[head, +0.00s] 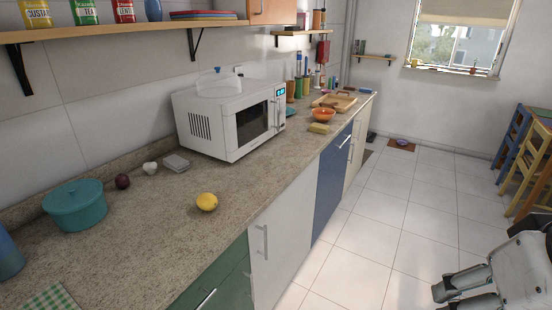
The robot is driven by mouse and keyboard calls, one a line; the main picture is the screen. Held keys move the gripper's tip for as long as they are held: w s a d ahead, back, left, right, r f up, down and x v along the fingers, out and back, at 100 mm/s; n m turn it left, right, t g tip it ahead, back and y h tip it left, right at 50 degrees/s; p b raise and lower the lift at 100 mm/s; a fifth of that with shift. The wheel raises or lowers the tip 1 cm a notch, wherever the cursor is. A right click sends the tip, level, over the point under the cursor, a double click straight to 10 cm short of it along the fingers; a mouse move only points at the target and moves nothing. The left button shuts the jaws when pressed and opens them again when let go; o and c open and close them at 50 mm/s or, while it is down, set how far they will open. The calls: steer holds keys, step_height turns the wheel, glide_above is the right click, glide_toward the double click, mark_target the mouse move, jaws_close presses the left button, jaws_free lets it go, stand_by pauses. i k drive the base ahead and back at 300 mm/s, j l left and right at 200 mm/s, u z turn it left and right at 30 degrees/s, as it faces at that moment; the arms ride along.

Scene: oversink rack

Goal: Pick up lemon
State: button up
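A yellow lemon (207,202) lies on the speckled countertop (165,235), near the counter's front edge and in front of the microwave. Nothing touches it. My gripper (437,300) is at the lower right of the head view, over the floor and well to the right of the lemon, apart from the counter. Its two grey fingers are spread with a gap between them, and nothing shows in the gap.
A teal lidded pot (75,206), a dark purple onion (122,181) and garlic (150,168) stand left of the lemon. A white microwave (230,116) is behind it. Shelves (120,31) run above. Stools (535,160) stand at right. The tiled floor (400,220) between is clear.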

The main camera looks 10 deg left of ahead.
mark_target(206, 202)
steer(key=u, duration=1)
steer(key=i+l, duration=0.3)
steer(key=l, duration=0.15)
steer(key=i+l, duration=0.3)
steer(key=l, duration=0.15)
steer(key=i+l+u, duration=0.1)
steer(key=i+l, duration=0.2)
steer(key=l, duration=0.1)
